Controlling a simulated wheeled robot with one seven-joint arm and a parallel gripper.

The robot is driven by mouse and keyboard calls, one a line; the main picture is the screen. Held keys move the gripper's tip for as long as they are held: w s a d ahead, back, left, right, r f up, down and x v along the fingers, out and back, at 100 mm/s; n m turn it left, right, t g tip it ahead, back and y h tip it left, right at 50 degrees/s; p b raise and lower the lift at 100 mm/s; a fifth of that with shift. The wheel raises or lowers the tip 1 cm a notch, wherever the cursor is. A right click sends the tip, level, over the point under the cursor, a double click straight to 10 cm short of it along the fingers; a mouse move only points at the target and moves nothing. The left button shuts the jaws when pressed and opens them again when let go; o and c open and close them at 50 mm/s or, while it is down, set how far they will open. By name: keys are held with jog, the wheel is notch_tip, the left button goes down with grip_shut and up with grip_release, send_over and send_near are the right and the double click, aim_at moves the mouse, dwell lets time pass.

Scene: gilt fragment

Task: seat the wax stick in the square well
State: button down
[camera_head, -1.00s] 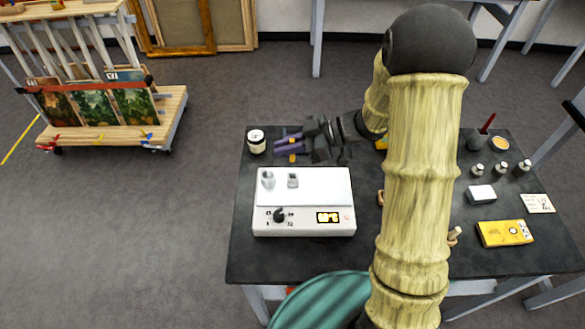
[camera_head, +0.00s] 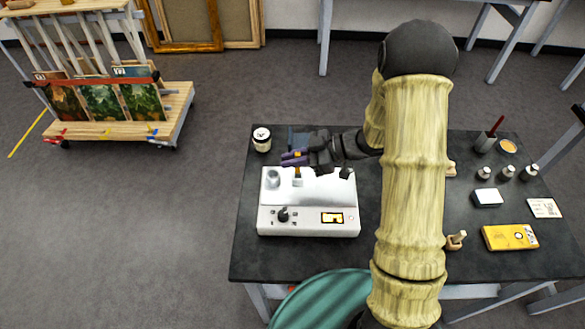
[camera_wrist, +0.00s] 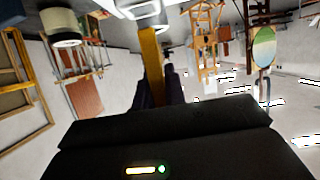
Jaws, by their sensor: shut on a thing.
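My gripper (camera_head: 293,157) is shut on the amber wax stick (camera_head: 297,171), above the back part of the white heater box (camera_head: 275,221). The stick points down below the purple fingers in the head view. In the wrist view the stick (camera_wrist: 151,55) stands out between the dark fingers (camera_wrist: 157,88). The round well (camera_head: 272,178) shows to the left of the stick. The square well lies near the stick's lower end and is mostly hidden or blurred. I cannot tell whether the stick touches it.
A knob (camera_head: 283,215) and a lit display (camera_head: 332,218) are on the box's front. A jar (camera_head: 262,138) stands behind it to the left. Bottles (camera_head: 506,173), a white block (camera_head: 487,198) and a yellow packet (camera_head: 510,237) are at the right. The table's front left is clear.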

aim_at(293, 175)
jog(key=shift+f, duration=2.1)
jog(key=c, duration=1.5)
grip_release()
jog(key=shift+o, duration=0.2)
jog(key=shift+d, duration=0.1)
jog(key=b+v, duration=0.1)
jog(key=v, duration=1.1)
jog(key=shift+b, duration=0.3)
jog(key=shift+s, duration=0.15)
